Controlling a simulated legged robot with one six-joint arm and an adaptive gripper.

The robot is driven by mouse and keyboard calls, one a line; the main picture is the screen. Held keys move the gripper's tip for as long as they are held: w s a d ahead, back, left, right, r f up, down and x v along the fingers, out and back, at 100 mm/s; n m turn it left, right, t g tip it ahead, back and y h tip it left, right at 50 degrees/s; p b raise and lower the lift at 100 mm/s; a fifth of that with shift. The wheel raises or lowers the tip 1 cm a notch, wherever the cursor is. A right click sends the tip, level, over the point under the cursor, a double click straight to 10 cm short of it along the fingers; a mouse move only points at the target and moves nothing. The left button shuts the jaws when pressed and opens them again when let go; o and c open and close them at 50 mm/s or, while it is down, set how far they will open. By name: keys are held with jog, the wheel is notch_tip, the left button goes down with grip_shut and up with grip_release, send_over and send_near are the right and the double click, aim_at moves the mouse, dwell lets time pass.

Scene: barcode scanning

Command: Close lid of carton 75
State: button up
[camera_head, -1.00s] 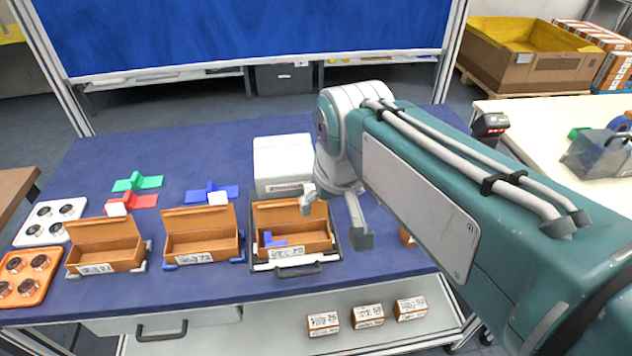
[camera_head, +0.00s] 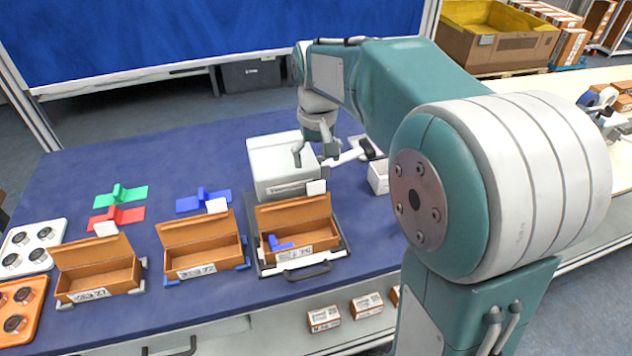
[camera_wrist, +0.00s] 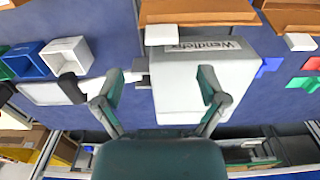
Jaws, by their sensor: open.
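Three brown cartons stand in a row on the blue table with lids raised: left (camera_head: 98,280), middle (camera_head: 203,258) and right (camera_head: 322,244). Their printed labels are too small to tell surely which is carton 75. The right carton sits in a dark-edged tray (camera_head: 340,257) and holds a blue part (camera_head: 278,243); its lid (camera_head: 294,213) stands up at the back. My gripper (camera_head: 325,158) is open and empty above the white box behind that carton. The wrist view shows both fingers (camera_wrist: 160,84) spread over this box, with a brown lid (camera_wrist: 200,13) at the top edge.
The white box (camera_head: 270,165) stands close behind the right carton. Green (camera_head: 120,195), red (camera_head: 115,217) and blue (camera_head: 203,200) parts lie behind the other cartons. A white holder (camera_head: 32,248) and an orange holder (camera_head: 20,305) are at left. Small boxes (camera_head: 324,318) lie on the lower shelf.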

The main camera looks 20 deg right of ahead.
aim_at(316, 183)
jog(key=f, duration=0.7)
jog(key=shift+a, duration=0.25)
jog(key=shift+d, duration=0.1)
grip_shut()
